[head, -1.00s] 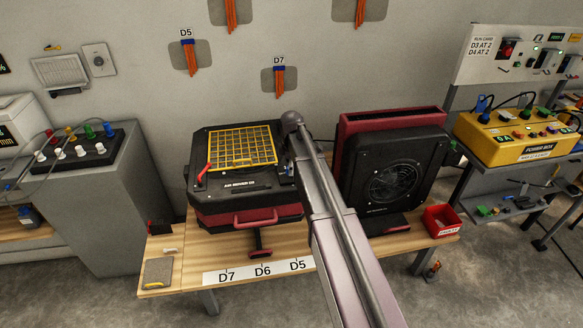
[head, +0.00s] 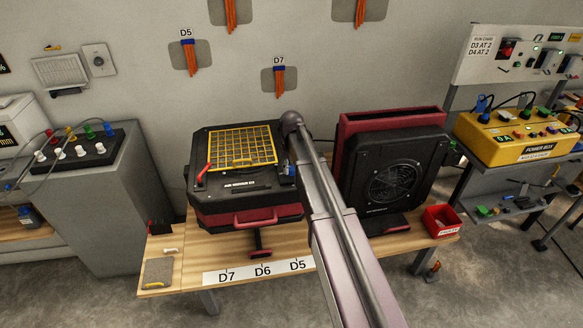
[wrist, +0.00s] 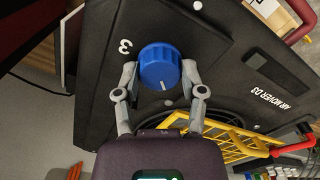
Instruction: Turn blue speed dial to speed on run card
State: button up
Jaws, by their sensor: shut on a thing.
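The blue speed dial (wrist: 160,68) is on the black casing of the air mover marked D3 (wrist: 238,62), seen close up in the wrist view. My gripper (wrist: 159,76) is shut on the dial, with one fingertip against each side. A white "3" is printed beside the dial; other scale marks are hidden or unclear. In the head view the air mover (head: 205,204) stands on the wooden table, and my arm covers its right side. The run card (head: 480,46) on the white board at the upper right reads D3 at 2 and D4 at 2.
A second air mover (head: 410,150) stands upright right of my arm. A red bin (head: 441,222) is at the table's right end. The yellow grille (head: 236,147) and a red lever (head: 204,172) are near the dial. A yellow power box (head: 500,147) stands further right.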

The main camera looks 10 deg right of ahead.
jog(key=m, duration=1.1)
jog(key=shift+m, duration=1.7)
jog(key=o, duration=1.1)
jog(key=shift+o, duration=0.2)
jog(key=shift+n, duration=0.3)
